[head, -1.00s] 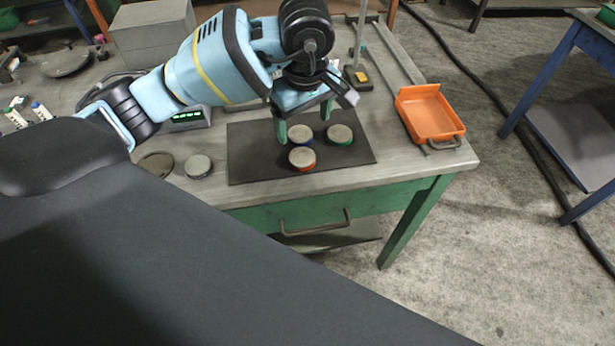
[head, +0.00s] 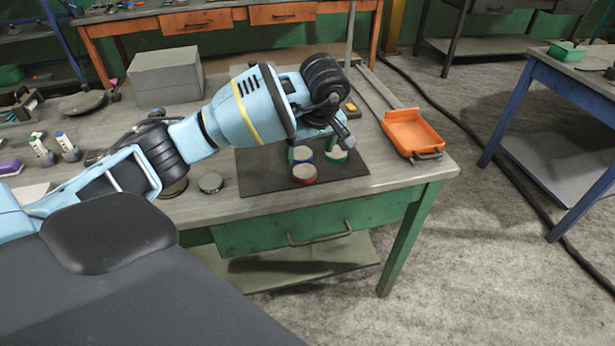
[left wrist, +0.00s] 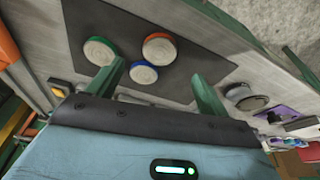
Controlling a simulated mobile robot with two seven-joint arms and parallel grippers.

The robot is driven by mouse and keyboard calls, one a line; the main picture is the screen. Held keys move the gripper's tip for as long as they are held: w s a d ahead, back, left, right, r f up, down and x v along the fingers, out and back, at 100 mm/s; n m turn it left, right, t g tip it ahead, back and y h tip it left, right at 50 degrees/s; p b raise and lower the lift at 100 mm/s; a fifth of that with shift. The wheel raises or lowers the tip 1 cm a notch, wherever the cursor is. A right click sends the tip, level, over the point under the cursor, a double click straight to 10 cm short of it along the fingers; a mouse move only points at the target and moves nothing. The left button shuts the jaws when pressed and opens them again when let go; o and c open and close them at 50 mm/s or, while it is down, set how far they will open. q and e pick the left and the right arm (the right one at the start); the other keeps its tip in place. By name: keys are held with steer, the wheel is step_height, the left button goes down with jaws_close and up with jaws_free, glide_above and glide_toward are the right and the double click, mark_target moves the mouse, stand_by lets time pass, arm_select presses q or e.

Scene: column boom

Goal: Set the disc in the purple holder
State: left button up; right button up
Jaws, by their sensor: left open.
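Three pale-topped discs sit on a dark mat (head: 262,181): one with a blue rim (head: 303,154), one with a red-orange rim (head: 304,174), one with a green rim (head: 336,154). My left gripper (head: 308,148) is open and empty, pointing down over the mat by the blue disc. In the left wrist view, the blue disc (left wrist: 143,73) shows between its spread green fingers, the green disc (left wrist: 100,50) and red-orange disc (left wrist: 159,48) beyond. A purple piece (left wrist: 284,115) shows at right there, perhaps the holder. My right gripper is not in view.
A grey round piece (head: 210,183) lies left of the mat, a darker round one (head: 174,188) partly behind my arm. An orange tray (head: 411,132) stands right of the mat. A grey box (head: 167,78) stands behind my arm. Bottles (head: 68,147) and a purple item (head: 9,168) are at left.

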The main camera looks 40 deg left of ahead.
mark_target(305, 171)
arm_select(q)
steer(key=shift+x, duration=3.9)
steer(key=shift+c, duration=0.3)
steer(key=shift+r, duration=0.1)
steer(key=c, duration=1.4)
steer(key=shift+r, duration=0.1)
steer(key=shift+w+r, duration=0.1)
steer(key=shift+r, duration=0.5)
steer(key=shift+v, duration=1.1)
steer(key=s+d, duration=0.3)
steer(key=s, duration=0.1)
steer(key=s+d+r, duration=0.1)
steer(key=s+d, duration=0.2)
steer(key=s, duration=0.1)
steer(key=s+d, duration=0.4)
steer(key=shift+r, duration=0.2)
